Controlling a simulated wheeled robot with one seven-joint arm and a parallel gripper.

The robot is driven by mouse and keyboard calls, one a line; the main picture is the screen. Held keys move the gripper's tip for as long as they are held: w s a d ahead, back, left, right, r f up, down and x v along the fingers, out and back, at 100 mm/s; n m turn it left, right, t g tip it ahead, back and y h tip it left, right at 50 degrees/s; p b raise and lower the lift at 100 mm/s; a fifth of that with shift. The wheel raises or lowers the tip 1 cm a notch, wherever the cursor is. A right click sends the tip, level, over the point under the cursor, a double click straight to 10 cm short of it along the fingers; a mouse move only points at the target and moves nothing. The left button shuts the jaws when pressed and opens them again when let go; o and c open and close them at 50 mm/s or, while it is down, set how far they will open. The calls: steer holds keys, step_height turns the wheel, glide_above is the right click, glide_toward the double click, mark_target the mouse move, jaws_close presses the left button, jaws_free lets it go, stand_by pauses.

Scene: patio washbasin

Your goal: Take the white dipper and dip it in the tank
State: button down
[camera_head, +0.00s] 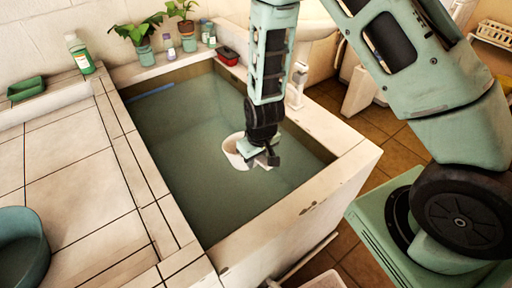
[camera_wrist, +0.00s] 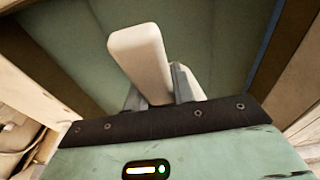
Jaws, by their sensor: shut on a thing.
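The white dipper (camera_head: 233,152) is inside the walls of the tank (camera_head: 345,160), right of the tank's middle in the head view. My gripper (camera_head: 262,158) is directly over it, pointing down and shut on it. In the wrist view the dipper's pale handle (camera_wrist: 142,60) stands between the two fingers of my gripper (camera_wrist: 160,92). The tank holds greenish water. The dipper's bowl is partly hidden behind my gripper, and I cannot tell how deep it sits in the water.
A teal basin (camera_head: 22,245) is on the tiled counter (camera_head: 80,180). Open water lies left of my gripper.

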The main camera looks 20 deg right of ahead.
step_height(320, 180, down, 18)
steer(key=g+b, duration=0.2)
steer(key=b, duration=0.9)
steer(key=shift+h+b, duration=0.3)
steer(key=shift+b, duration=0.05)
steer(key=shift+r, duration=0.15)
stand_by(0.4)
step_height(320, 180, up, 8)
steer(key=t+p, duration=0.2)
steer(key=t, duration=0.1)
steer(key=shift+y, duration=0.4)
stand_by(0.5)
steer(key=shift+p, duration=0.3)
steer(key=shift+t, duration=0.9)
step_height(320, 180, up, 21)
steer(key=p, duration=1.3)
steer(key=shift+p, duration=0.3)
